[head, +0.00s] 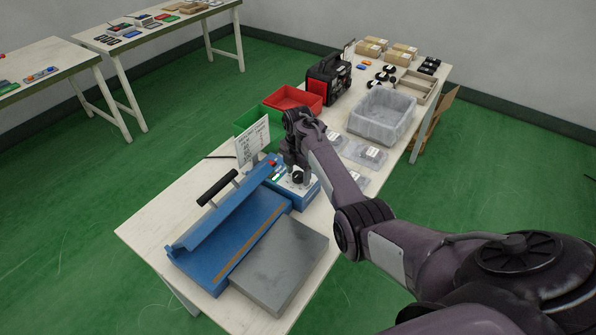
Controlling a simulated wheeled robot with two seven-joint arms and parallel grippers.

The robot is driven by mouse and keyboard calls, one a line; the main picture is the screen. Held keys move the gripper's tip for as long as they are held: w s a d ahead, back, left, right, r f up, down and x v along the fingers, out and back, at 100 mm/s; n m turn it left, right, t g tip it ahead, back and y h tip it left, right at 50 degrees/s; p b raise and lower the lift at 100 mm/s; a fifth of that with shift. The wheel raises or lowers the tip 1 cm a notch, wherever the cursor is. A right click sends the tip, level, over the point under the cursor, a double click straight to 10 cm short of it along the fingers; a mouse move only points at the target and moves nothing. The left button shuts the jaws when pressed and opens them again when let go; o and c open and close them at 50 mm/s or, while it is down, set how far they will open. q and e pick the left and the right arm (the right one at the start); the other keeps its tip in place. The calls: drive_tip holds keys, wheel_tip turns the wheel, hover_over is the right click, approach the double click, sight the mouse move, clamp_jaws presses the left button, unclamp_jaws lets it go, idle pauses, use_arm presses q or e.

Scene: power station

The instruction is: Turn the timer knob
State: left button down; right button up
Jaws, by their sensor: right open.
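A blue sealer-like machine (228,240) with a long black handle (217,187) stands on the near part of the table. Its control box (306,194) is at its right far end, with a white top panel and red and green parts. A dark round knob (298,177) shows on that panel, just below my right gripper. My right gripper (295,168) is open and points down at the panel. It is small and partly hidden by its own wrist, so I cannot tell whether its fingers touch the knob. My left gripper is not in view.
A grey flat plate (279,266) lies in front of the machine. A white sign (252,142) stands close behind the control box, left of my gripper. Green (251,121) and red (292,98) bins, a clear tub (382,115) and bagged parts (364,153) lie beyond.

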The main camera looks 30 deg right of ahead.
drive_tip(key=c, duration=1)
drive_tip(key=m+p, duration=0.2)
drive_tip(key=m, duration=0.2)
drive_tip(key=shift+r, duration=0.1)
drive_tip(key=m+p, duration=0.1)
drive_tip(key=m, duration=0.3)
drive_tip(key=shift+w+p, duration=0.1)
drive_tip(key=shift+p, duration=0.25)
drive_tip(key=m+p, duration=0.1)
drive_tip(key=m, duration=0.8)
drive_tip(key=shift+m, duration=0.3)
